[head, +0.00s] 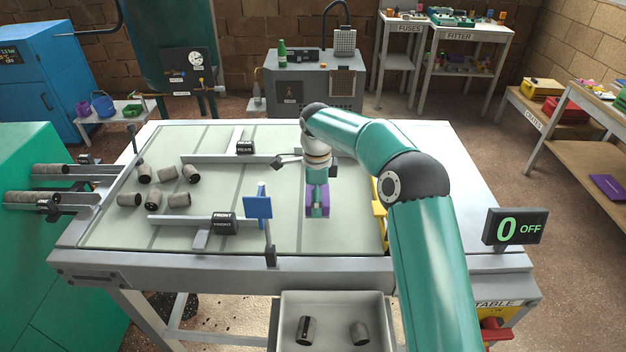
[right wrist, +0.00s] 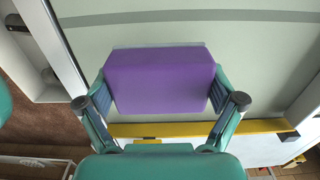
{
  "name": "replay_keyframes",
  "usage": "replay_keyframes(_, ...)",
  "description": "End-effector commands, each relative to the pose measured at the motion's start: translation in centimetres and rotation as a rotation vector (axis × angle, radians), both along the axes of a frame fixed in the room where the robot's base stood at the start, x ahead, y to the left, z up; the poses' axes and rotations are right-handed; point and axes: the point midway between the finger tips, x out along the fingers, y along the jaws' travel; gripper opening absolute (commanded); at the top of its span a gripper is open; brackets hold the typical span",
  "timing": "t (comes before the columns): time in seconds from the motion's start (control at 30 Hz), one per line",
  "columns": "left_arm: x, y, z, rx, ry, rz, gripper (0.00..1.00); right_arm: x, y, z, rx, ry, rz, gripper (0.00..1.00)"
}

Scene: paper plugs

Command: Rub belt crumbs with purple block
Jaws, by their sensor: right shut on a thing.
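The purple block (right wrist: 160,80) is between the fingers of my right gripper (right wrist: 158,95), which is shut on it. In the head view the purple block (head: 317,205) shows under my right gripper (head: 317,190), over the right half of the pale green belt (head: 345,235). I cannot tell whether the block touches the belt. No crumbs can be made out on the belt; some of it is hidden by my right arm. My left gripper is not in view.
Several grey paper plugs (head: 178,200) lie on the belt's left part. Black-labelled bars (head: 222,222) and a blue paddle (head: 258,207) stand over the belt. A yellow strip (head: 379,212) lies at its right. A bin (head: 331,302) with two plugs sits in front. A sign (head: 515,229) reads 0 OFF.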

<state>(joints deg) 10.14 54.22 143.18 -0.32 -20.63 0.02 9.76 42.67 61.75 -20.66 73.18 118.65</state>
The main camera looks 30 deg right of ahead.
Motion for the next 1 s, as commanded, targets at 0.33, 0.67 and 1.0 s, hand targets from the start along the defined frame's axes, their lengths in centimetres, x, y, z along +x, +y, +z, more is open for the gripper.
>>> replay_keyframes(0.33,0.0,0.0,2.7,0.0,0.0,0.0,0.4,-0.4,-0.6,3.6,0.0,0.0,-0.012,0.49)
replay_keyframes(0.67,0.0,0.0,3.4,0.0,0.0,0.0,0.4,-0.5,-0.8,4.5,0.001,0.001,-0.016,0.49)
replay_keyframes(1.0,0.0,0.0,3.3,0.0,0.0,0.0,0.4,-0.6,-0.9,4.5,0.0,0.0,-0.017,0.49)
